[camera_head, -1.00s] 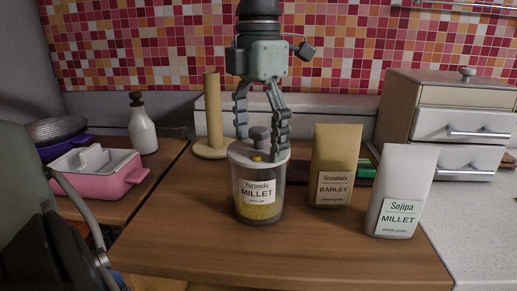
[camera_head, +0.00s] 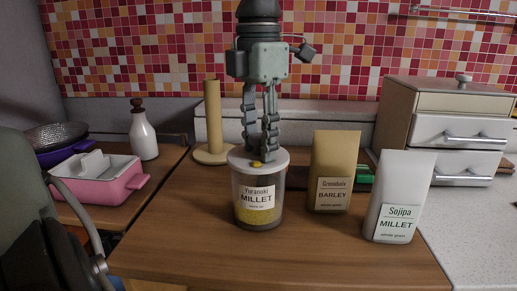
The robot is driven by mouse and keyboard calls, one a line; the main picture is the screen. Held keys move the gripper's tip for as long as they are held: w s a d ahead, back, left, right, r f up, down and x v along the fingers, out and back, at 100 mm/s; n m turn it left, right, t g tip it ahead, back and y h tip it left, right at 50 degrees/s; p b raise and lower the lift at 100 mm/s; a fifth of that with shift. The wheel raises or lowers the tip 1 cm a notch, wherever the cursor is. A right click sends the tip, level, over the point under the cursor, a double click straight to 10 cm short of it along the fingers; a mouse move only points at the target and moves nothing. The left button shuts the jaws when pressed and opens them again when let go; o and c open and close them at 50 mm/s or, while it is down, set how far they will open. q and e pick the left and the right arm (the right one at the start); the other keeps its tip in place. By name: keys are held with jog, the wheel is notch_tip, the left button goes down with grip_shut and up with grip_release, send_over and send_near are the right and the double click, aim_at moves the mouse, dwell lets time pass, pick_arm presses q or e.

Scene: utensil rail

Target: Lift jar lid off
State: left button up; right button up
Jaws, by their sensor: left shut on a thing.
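My right gripper is out of view.
A brown Barley bag (camera_head: 335,170) and a white Millet bag (camera_head: 400,195) stand right of the jar. Behind are a wooden roll holder (camera_head: 214,125) and a white bottle (camera_head: 143,133). A pink dish (camera_head: 110,188) is at left, a drawer box (camera_head: 455,130) at right. The front table is clear.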

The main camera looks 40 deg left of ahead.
aim_at(258, 136)
pick_arm(q)
jog(key=shift+s+a+f, duration=0.1)
jog(key=shift+a+f, duration=0.05)
jog(key=shift+a, duration=0.05)
grip_shut()
notch_tip(258, 136, up, 10)
jog(key=shift+r+p, duration=0.1)
jog(key=shift+p, duration=0.6)
